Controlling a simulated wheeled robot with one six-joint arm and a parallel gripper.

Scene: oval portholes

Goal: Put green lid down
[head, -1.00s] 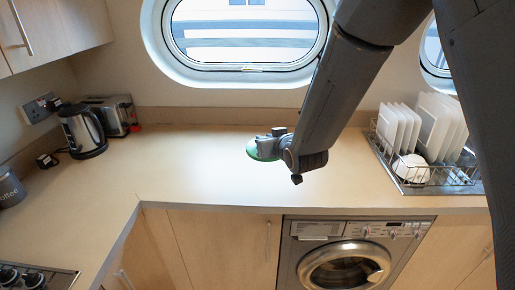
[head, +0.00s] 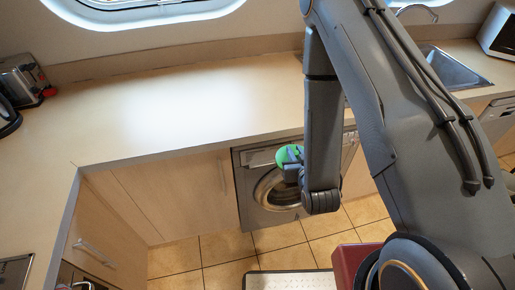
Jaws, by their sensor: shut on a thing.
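The green lid (head: 289,156) is a small round disc at the end of my arm in the head view. My gripper (head: 292,170) is shut on it and partly covers it. In the picture they overlap the front of the washing machine (head: 251,205), just below the counter's front edge. The fingertips are small and hard to make out.
The wooden counter (head: 190,105) is clear left of my arm. A toaster (head: 25,80) stands at the far left. A sink (head: 450,68) lies at the right. A dark red object (head: 348,268) and a light panel (head: 290,281) are low in front.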

